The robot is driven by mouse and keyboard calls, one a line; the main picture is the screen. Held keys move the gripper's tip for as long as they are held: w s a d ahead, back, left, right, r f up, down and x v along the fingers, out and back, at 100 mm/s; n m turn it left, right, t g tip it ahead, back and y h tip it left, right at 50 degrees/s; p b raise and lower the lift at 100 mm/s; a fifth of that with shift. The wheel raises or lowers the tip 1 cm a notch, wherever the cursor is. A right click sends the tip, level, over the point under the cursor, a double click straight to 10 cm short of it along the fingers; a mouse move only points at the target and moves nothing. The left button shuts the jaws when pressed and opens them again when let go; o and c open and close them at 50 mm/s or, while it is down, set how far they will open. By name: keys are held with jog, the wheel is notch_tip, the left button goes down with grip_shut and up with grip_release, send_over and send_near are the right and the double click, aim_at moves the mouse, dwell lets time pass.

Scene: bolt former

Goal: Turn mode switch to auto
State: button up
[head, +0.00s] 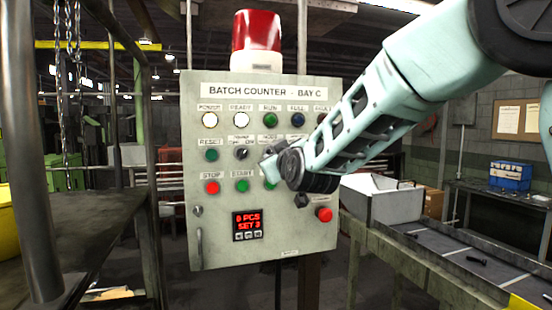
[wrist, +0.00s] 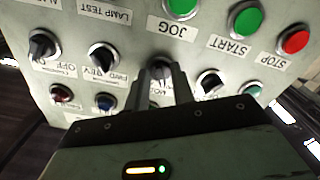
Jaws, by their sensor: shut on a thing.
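The panel (head: 330,250) is a grey-green box titled "BATCH COUNTER - BAY C". My gripper (head: 266,166) reaches in from the right and is at the panel's middle row, where it hides the mode switch in the head view. In the wrist view the panel appears upside down. There my gripper (wrist: 161,82) is shut on a knob, the mode switch (wrist: 160,69), between its two fingers. The knob's pointer and its position marks are covered by the fingers, so I cannot tell which way it points.
Beside the held knob are a pump switch (wrist: 210,82) and a forward/reverse switch (wrist: 103,56). A green jog button (wrist: 181,7) is close by. A red mushroom button (head: 324,214) is at lower right. A conveyor (head: 470,260) stands right of the panel.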

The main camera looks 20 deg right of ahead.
jog(key=m+b, duration=0.7)
jog(key=m, duration=0.1)
jog(key=shift+a+f+m+b, duration=0.1)
jog(key=shift+f+m+b, duration=0.1)
jog(key=shift+m+b, duration=0.15)
jog(key=shift+r+m+b, duration=0.15)
jog(key=shift+m+b, duration=0.6)
jog(key=shift+m, duration=0.6)
grip_shut()
jog(key=shift+a+r, duration=0.1)
jog(key=o, duration=0.6)
grip_release()
jog(key=shift+s, duration=0.1)
